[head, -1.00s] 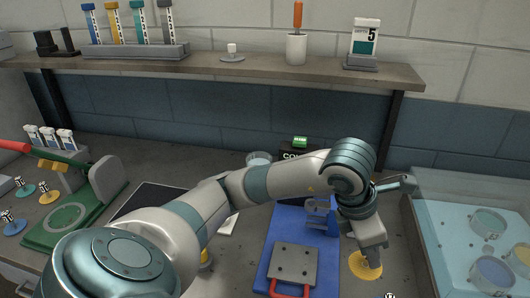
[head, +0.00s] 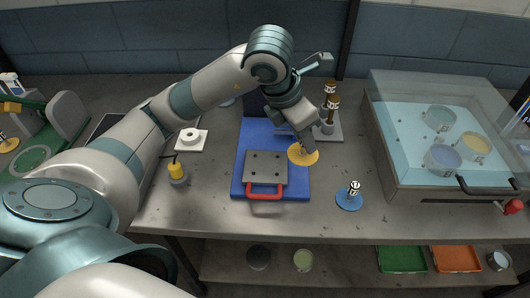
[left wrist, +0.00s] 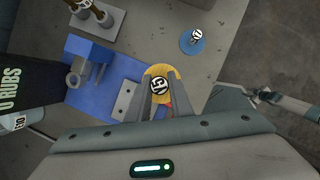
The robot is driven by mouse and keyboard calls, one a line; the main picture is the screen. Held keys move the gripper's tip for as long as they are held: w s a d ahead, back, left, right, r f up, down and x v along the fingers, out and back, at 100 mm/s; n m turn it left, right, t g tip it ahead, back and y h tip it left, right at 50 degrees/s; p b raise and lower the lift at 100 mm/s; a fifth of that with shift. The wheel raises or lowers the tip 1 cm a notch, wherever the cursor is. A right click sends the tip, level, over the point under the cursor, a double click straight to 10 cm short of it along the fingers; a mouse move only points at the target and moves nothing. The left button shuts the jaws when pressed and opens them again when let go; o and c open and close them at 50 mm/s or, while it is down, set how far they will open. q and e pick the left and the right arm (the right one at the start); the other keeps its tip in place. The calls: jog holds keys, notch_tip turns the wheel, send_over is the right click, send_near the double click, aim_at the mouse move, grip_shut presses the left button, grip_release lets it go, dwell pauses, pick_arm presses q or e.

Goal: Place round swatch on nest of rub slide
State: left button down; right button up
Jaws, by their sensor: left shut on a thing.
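A yellow round swatch (head: 299,158) with a round tag on top is held by my left gripper (head: 306,147), which is shut on it. In the head view the swatch overlaps the right edge of the blue rub slide base (head: 238,187), beside the grey plate (head: 266,168) with its red handle (head: 264,194). The left wrist view shows the swatch (left wrist: 155,72) between the fingers and the blue base (left wrist: 88,95) to its left. The swatch's height above the base is hard to tell. The nest is not clearly seen. My right gripper is not in view.
A blue round swatch (head: 349,199) lies at the table's front right. A small stand (head: 328,132) is behind the held swatch. A clear-walled bath (head: 400,150) with several round dishes is at right. A yellow-topped weight (head: 177,172) and white block (head: 191,139) stand left.

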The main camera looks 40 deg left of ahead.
pick_arm(q)
jog(key=a+f+p, duration=0.1)
jog(key=a+f, duration=0.1)
jog(key=a, duration=0.1)
jog(key=a+f+p, duration=0.1)
jog(key=a+f, duration=0.1)
jog(key=a, duration=0.1)
jog(key=a+f+p, duration=0.1)
jog(key=a, duration=0.3)
jog(key=shift+s+f, duration=0.25)
jog(key=shift+f, duration=0.15)
jog(key=shift+a+f, duration=0.1)
jog(key=shift+f+p, duration=0.85)
jog(key=shift+f, duration=1.1)
